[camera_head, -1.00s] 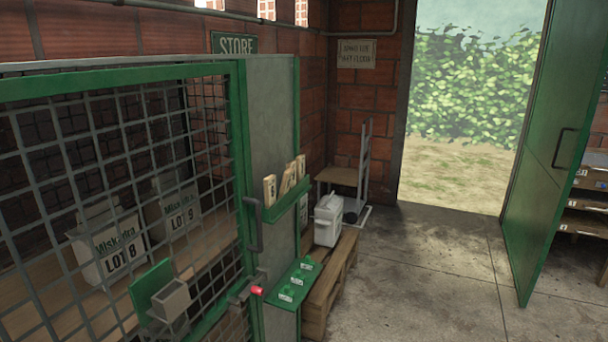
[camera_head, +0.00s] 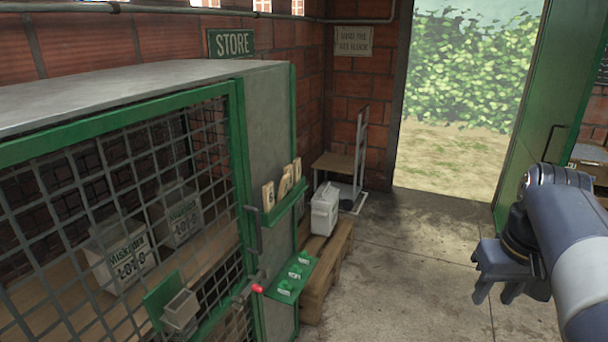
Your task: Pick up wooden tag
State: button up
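Several pale wooden tags stand upright in a row on a small green rack (camera_head: 284,204) on the side of the store cage. The nearest wooden tag (camera_head: 268,196) carries a dark mark too small to read. Other wooden tags (camera_head: 286,183) stand just behind it, partly overlapping. My gripper (camera_head: 495,288) is at the lower right, well apart from the tags, over the concrete floor. It points downward. I see no object in it, but the gap between its fingers is not clear from this angle.
The green mesh cage (camera_head: 235,135) fills the left, with a handle and a red-tipped latch (camera_head: 257,288). A lower green shelf (camera_head: 292,276) holds small labelled items. A white container (camera_head: 325,210) stands on a wooden pallet (camera_head: 328,265). The floor (camera_head: 410,260) between is clear.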

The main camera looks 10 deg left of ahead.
aim_at(296, 165)
jog(key=i+u, duration=0.1)
jog(key=u, duration=0.3)
jog(key=i+u, duration=0.15)
jog(key=u, duration=0.25)
jog(key=l+u, duration=0.15)
jog(key=u, duration=0.25)
jog(key=i+l+u, duration=0.15)
jog(key=u, duration=0.25)
jog(key=i+l+u, duration=0.15)
jog(key=l, duration=0.25)
jog(key=i+l+u, duration=0.15)
jog(key=l, duration=0.3)
jog(key=i+l+u, duration=0.15)
jog(key=l, duration=0.3)
jog(key=i+l+u, duration=0.15)
jog(key=l, duration=0.3)
jog(key=i+l+u, duration=0.15)
jog(key=l, duration=0.7)
jog(key=i+l, duration=0.15)
jog(key=l, duration=0.25)
